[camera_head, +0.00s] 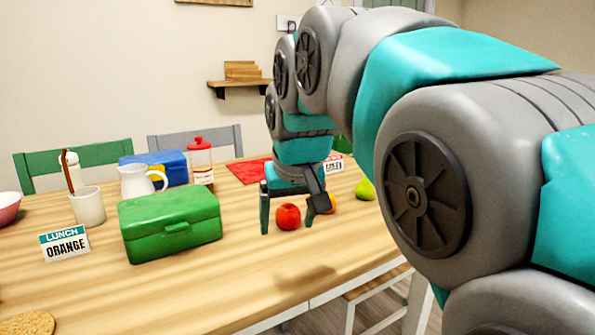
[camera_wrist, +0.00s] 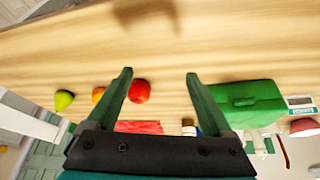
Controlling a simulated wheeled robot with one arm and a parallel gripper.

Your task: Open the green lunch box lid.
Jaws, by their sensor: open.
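The green lunch box (camera_head: 170,225) sits on the wooden table in the head view, with its lid shut and a latch on its front side. It also shows in the wrist view (camera_wrist: 248,104), right of my fingers. My gripper (camera_head: 287,227) is open and empty, above the table to the right of the lunch box and apart from it. Its two spread fingers also show in the wrist view (camera_wrist: 158,74). A red apple (camera_head: 288,217) shows between the fingers in the head view; whether it lies behind them or below is hard to tell there.
A card reading LUNCH ORANGE (camera_head: 65,243) stands left of the box. A white mug (camera_head: 88,207), a white pitcher (camera_head: 135,181), a blue box (camera_head: 165,168) and a red-lidded jar (camera_head: 201,163) stand behind it. A green pear (camera_head: 365,190) lies right.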

